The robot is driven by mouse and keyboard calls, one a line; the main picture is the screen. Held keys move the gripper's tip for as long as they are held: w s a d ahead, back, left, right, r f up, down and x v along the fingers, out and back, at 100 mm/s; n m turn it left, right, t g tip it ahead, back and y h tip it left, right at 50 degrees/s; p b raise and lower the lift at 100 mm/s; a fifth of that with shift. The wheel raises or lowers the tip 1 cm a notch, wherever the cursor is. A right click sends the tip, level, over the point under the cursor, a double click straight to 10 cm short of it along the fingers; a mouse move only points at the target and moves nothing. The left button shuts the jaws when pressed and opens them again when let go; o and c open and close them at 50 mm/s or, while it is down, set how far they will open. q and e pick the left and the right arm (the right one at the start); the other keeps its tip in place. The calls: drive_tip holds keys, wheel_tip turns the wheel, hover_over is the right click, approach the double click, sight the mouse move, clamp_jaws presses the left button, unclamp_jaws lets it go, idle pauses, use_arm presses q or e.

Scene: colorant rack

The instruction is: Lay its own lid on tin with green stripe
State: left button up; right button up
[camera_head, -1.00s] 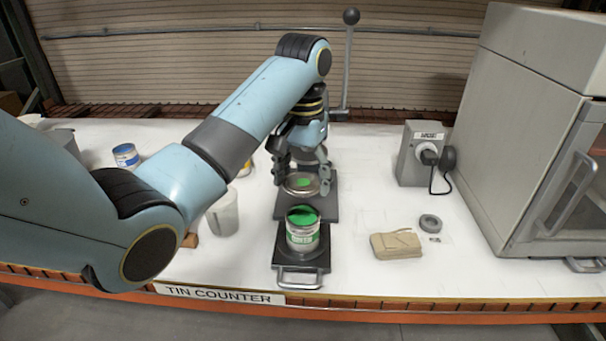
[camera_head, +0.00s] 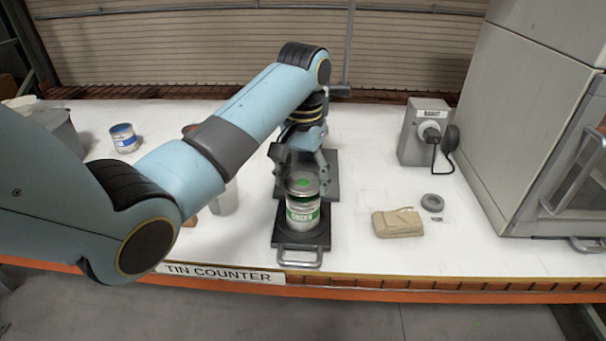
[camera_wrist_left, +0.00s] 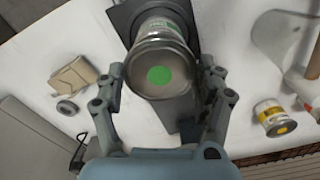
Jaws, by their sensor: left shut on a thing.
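The tin with the green stripe (camera_head: 302,216) stands upright on a dark plate with a front handle (camera_head: 300,262). It also shows in the left wrist view (camera_wrist_left: 158,14), partly behind the lid. The round metal lid with a green dot (camera_head: 302,184) is over the tin's mouth and covers its opening. In the left wrist view the lid (camera_wrist_left: 145,85) sits between the two fingers. My left gripper (camera_head: 303,178) is shut on this lid from behind. I cannot tell whether the lid rests on the rim or hovers just above it. My right gripper is not in view.
A beige pouch (camera_head: 398,223) and grey ring (camera_head: 432,203) lie right of the tin. Behind them are a grey switch box (camera_head: 413,140) and a large cabinet (camera_head: 510,120). A blue-striped tin (camera_head: 124,140) stands left. A yellow-striped tin (camera_wrist_left: 272,116) shows in the wrist view.

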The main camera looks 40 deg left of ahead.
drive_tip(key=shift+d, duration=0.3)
use_arm(q)
drive_tip(key=shift+f, duration=0.7)
drive_tip(key=o, duration=0.8)
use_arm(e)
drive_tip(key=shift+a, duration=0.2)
use_arm(q)
drive_tip(key=shift+o, duration=0.2)
